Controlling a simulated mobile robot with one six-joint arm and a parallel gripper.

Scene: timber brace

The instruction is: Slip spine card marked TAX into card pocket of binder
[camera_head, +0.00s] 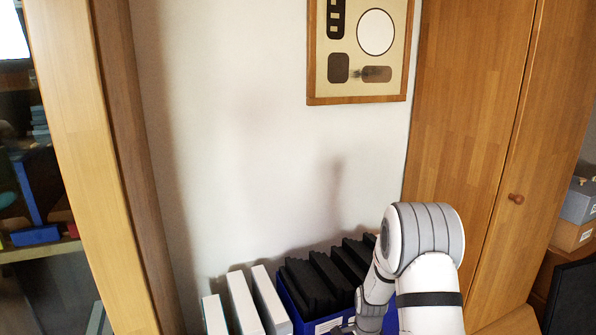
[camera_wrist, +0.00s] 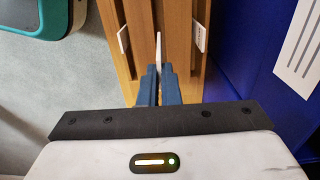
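My gripper (camera_wrist: 160,72) has two blue fingers close together, with a thin white card (camera_wrist: 158,48) between their tips, seen edge-on. The fingers look closed on it; its marking cannot be read. Two more white cards stand at a wooden rack, one on the left (camera_wrist: 124,38) and one on the right (camera_wrist: 200,38) with tiny unreadable print. I cannot tell whether the middle card is clear of the rack (camera_wrist: 180,30). In the head view my arm hides the gripper. Several white binders (camera_head: 243,303) stand at the lower left; which one has the card pocket is unclear.
A blue box (camera_head: 289,302) holds several black ridged items (camera_head: 310,287). In the wrist view a blue surface with a striped white label (camera_wrist: 300,45) lies to the right, and a teal-edged object (camera_wrist: 55,28) to the upper left. A wooden cabinet (camera_head: 470,130) stands right.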

